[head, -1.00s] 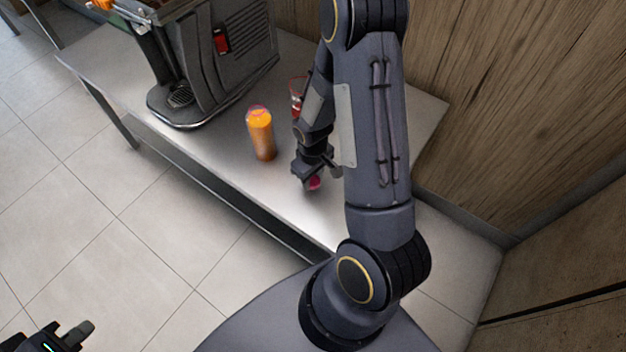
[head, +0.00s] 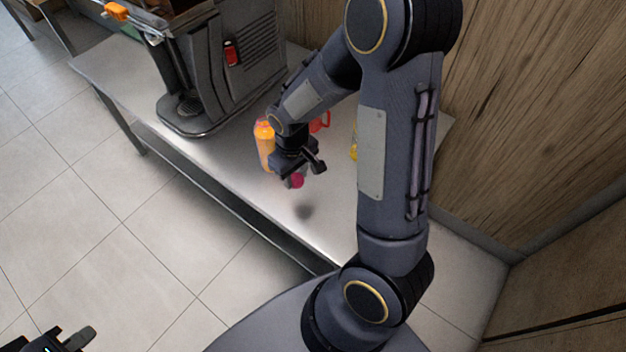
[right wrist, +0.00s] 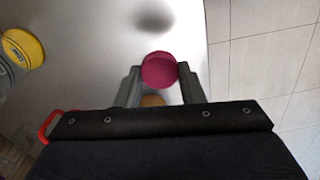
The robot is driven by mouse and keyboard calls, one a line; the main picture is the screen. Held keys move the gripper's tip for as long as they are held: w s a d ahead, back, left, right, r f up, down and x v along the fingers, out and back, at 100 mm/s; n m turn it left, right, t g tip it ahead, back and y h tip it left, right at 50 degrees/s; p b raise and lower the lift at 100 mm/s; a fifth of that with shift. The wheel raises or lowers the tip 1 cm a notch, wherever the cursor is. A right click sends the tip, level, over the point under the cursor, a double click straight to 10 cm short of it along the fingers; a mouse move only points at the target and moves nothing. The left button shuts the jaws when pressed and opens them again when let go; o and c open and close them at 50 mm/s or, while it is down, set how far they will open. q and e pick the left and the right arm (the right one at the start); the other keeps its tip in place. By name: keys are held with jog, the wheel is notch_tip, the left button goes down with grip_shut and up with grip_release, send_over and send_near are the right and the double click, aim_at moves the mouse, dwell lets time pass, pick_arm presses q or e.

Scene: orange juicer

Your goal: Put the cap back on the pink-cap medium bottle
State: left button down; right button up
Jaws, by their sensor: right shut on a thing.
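My right gripper (head: 300,176) is shut on a pink cap (head: 297,181) and holds it above the metal table; a shadow lies on the table below. In the right wrist view the cap (right wrist: 159,70) sits between the fingertips. The bottle of orange juice (head: 264,140) stands upright on the table, just left of the right gripper in the head view and partly hidden by it. An orange-brown patch (right wrist: 152,101) shows between the fingers; I cannot tell if it is the bottle. My left gripper (head: 78,340) is at the bottom left corner, mostly cut off, away from the table.
The grey juicer (head: 225,70) stands on the table (head: 325,225) at the back left. A red-handled thing (head: 320,122) is behind my right gripper. A yellow-topped container (right wrist: 22,48) shows at the left of the right wrist view. The table's front right is clear.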

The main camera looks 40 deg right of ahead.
aim_at(269, 143)
jog(key=w+a+r, duration=0.2)
jog(key=a+r, duration=0.1)
jog(key=a, duration=0.4)
jog(key=shift+w+a+r, duration=0.15)
jog(key=shift+w+a, duration=0.1)
jog(key=shift+a, duration=0.1)
jog(key=w+d+f+m, duration=0.1)
jog(key=w+d+f, duration=0.1)
jog(key=w+f, duration=0.1)
jog(key=shift+w+d+f, duration=0.2)
jog(key=shift+w+f, duration=0.15)
jog(key=shift+f, duration=0.3)
